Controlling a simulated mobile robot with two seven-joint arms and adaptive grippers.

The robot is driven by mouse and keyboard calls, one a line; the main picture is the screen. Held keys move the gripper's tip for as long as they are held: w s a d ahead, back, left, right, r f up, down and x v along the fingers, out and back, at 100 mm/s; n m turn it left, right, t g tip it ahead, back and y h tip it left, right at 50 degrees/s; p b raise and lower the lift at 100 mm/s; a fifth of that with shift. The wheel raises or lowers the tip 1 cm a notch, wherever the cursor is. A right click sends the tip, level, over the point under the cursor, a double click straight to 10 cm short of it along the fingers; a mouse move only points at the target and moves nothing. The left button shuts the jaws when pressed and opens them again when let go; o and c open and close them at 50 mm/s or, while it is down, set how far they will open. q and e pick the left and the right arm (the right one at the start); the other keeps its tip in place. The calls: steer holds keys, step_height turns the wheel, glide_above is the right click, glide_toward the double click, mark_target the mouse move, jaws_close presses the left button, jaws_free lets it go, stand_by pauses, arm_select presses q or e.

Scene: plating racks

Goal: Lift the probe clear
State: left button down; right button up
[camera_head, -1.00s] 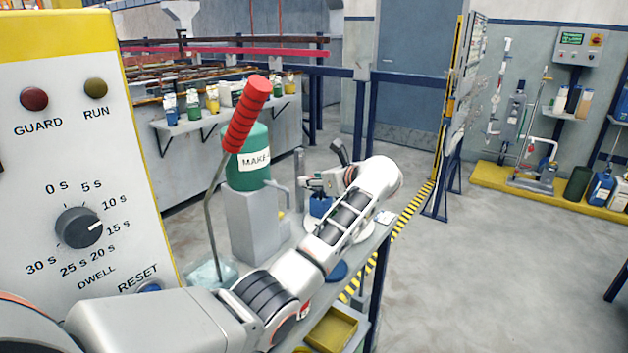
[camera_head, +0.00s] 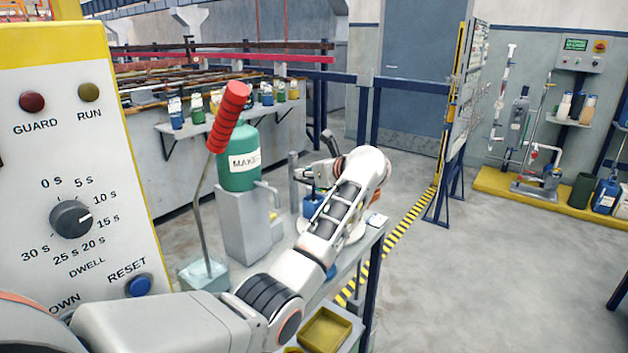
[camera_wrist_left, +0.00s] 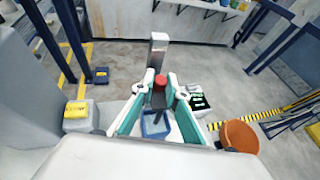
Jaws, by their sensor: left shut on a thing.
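My left gripper (camera_head: 304,174) reaches over the bench, its fingers far from the head camera. In the left wrist view its fingers (camera_wrist_left: 161,92) are shut on a red-topped piece, which looks like the probe (camera_wrist_left: 160,80). A blue holder (camera_wrist_left: 155,124) shows below and between the fingers; it also shows in the head view (camera_head: 313,205). The probe's lower part is hidden, so I cannot tell whether its tip is inside the holder or above it. A small meter with a dark screen (camera_wrist_left: 200,102) lies to the right of the fingers. My right gripper is not in view.
A green tank (camera_head: 238,175) stands on a grey block left of the gripper. A grey post (camera_wrist_left: 158,52) stands close beyond the fingers. A control panel (camera_head: 70,150) fills the left; a yellow tray (camera_head: 325,331) is in front.

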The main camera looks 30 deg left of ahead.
mark_target(308, 180)
arm_select(q)
steer(key=r, duration=0.3)
steer(key=shift+d+p, duration=0.2)
steer(key=shift+p, duration=0.1)
steer(key=shift+a+r, duration=0.15)
steer(key=shift+a, duration=0.05)
steer(key=c, duration=2)
jaws_free()
steer(key=shift+d, duration=0.2)
steer(key=v, duration=0.7)
steer(key=shift+s, duration=0.15)
